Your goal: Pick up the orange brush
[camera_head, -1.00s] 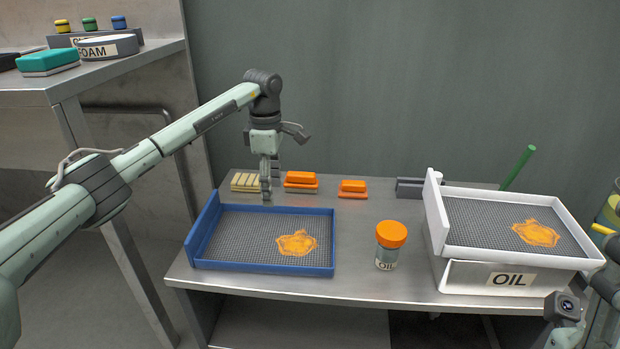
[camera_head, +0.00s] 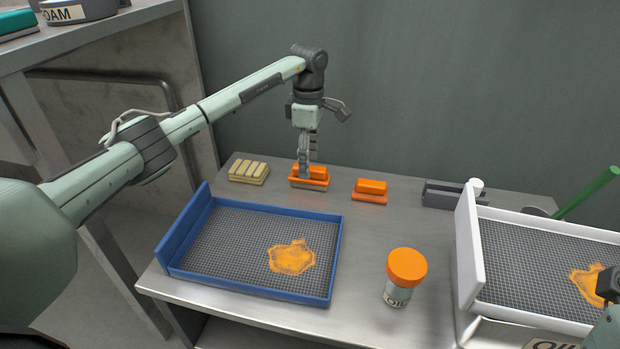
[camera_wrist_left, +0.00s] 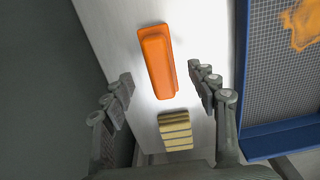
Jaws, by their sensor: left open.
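Two orange brushes lie on the metal table at the back. The left orange brush (camera_head: 318,182) is under my left gripper (camera_head: 306,170); the other orange brush (camera_head: 370,190) lies to its right. In the left wrist view, one orange brush (camera_wrist_left: 158,62) lies lengthwise ahead of my left gripper (camera_wrist_left: 162,88). The two fingers are spread wide, one to each side of its line, with nothing between them gripped. How high the fingertips are above the brush is hard to tell. Part of my right arm shows at the lower right edge; its fingers are out of sight.
A cream striped block (camera_head: 248,172) lies left of the brush. A blue-rimmed mesh tray (camera_head: 335,262) with an orange stain sits in front. An orange-lidded jar (camera_head: 405,272), a dark grey block (camera_head: 445,196) and a white mesh tray (camera_head: 470,250) stand to the right.

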